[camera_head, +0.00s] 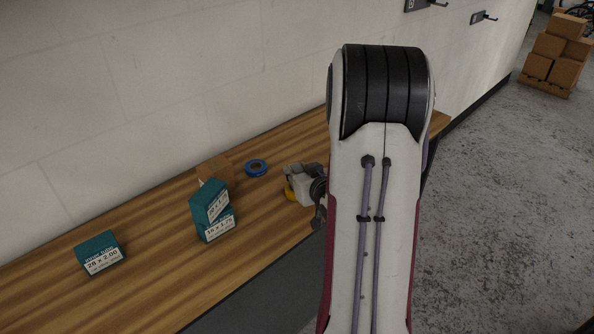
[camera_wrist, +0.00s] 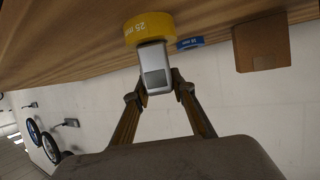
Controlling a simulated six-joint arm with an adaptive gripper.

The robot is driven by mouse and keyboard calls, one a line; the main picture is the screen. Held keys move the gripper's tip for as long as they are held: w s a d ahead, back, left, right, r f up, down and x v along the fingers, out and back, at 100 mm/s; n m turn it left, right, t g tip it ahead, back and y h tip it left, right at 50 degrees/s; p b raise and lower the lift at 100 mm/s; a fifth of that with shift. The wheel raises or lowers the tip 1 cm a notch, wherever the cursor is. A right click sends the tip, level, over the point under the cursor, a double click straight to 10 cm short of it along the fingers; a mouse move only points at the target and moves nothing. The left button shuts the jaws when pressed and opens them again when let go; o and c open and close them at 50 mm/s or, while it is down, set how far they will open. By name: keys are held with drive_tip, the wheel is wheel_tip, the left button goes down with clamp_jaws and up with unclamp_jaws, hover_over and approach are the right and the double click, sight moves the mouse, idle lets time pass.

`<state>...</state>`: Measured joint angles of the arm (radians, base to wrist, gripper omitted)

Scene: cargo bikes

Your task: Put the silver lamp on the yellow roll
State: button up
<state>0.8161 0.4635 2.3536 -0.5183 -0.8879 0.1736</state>
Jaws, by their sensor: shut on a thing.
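The silver lamp (camera_wrist: 153,62), a small box shape with a grey window, is between the two fingertips of my gripper (camera_wrist: 160,88) in the wrist view. My gripper is shut on it. The yellow roll (camera_wrist: 152,25), marked 25 mm, is right behind the lamp in that view, and the lamp overlaps its edge. I cannot tell whether they touch. In the head view a sliver of the yellow roll (camera_head: 289,192) shows on the bench, mostly hidden by the grey and white shapes at the end of my arm. The lamp is hard to make out there.
A blue tape roll (camera_head: 255,168) lies behind the yellow roll, near a cardboard box (camera_head: 215,170). Two stacked teal boxes (camera_head: 212,212) stand left of it, and another teal box (camera_head: 100,252) is farther left. The wooden bench (camera_head: 155,285) is clear in front, with the wall behind.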

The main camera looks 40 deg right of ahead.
sight(298, 172)
drive_tip(key=shift+f, duration=0.15)
drive_tip(key=o, duration=1.1)
drive_tip(key=shift+r, duration=0.2)
drive_tip(key=shift+s+r, duration=0.1)
drive_tip(key=shift+s, duration=0.05)
drive_tip(key=shift+v, duration=3.6)
drive_tip(key=shift+a, duration=0.15)
